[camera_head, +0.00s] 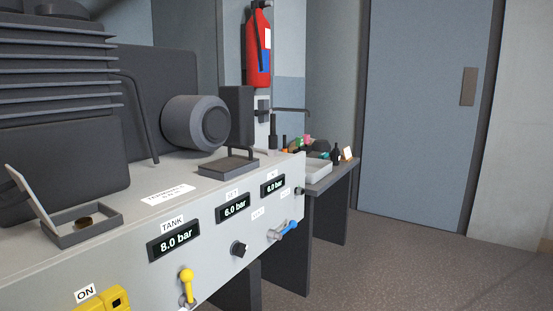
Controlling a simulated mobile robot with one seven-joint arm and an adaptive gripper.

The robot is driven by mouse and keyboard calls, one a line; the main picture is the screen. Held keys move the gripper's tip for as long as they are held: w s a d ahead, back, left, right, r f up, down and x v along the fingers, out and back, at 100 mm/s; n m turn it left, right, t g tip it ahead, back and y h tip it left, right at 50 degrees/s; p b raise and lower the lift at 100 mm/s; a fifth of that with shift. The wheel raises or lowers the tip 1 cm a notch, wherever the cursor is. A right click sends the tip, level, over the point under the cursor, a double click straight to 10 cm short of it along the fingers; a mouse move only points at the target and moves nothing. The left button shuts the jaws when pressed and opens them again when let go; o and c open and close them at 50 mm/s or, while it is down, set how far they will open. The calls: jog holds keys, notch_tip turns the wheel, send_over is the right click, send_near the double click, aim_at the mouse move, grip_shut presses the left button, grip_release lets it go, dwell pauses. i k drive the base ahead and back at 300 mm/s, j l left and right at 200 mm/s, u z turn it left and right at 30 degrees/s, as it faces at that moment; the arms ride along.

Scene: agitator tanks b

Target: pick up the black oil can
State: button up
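A small black bottle-shaped thing (337,154) with a narrow top stands upright at the right end of the far side table (333,178). It may be the black oil can, but it is too small to tell for sure. A tall dark cylinder-like thing (273,132) shows farther left, behind the panel's end; I cannot tell what it is. My gripper is not in view.
A grey control panel (208,257) with gauges, a yellow lever (187,285) and a blue-handled valve (287,229) fills the near left. A white tray (318,170) and small coloured items crowd the side table. Brown floor (400,265) is clear at right, before a door (425,110).

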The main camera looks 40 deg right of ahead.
aim_at(335, 157)
jog(key=z, duration=1.65)
